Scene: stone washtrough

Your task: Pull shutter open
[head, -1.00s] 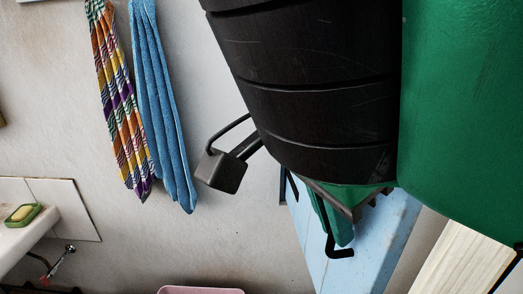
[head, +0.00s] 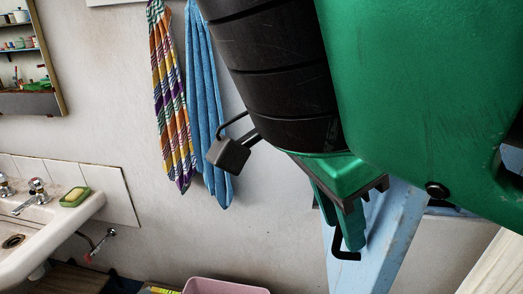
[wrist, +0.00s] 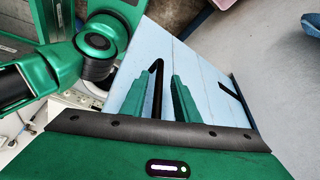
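The light blue shutter (head: 393,225) is a planked panel beyond my gripper, partly hidden by my arm. It also fills the middle of the wrist view (wrist: 205,72). A black bar handle (wrist: 157,85) stands on it, and its bent end shows in the head view (head: 345,256). My gripper (wrist: 160,98) has its two green fingers apart, one on each side of the handle, with a gap visible on both sides. In the head view my gripper (head: 342,222) is at the shutter's left part, with the handle's end below the fingertips.
A striped towel (head: 172,105) and a blue towel (head: 207,110) hang on the wall. A pink tub (head: 225,286) lies low at the bottom.

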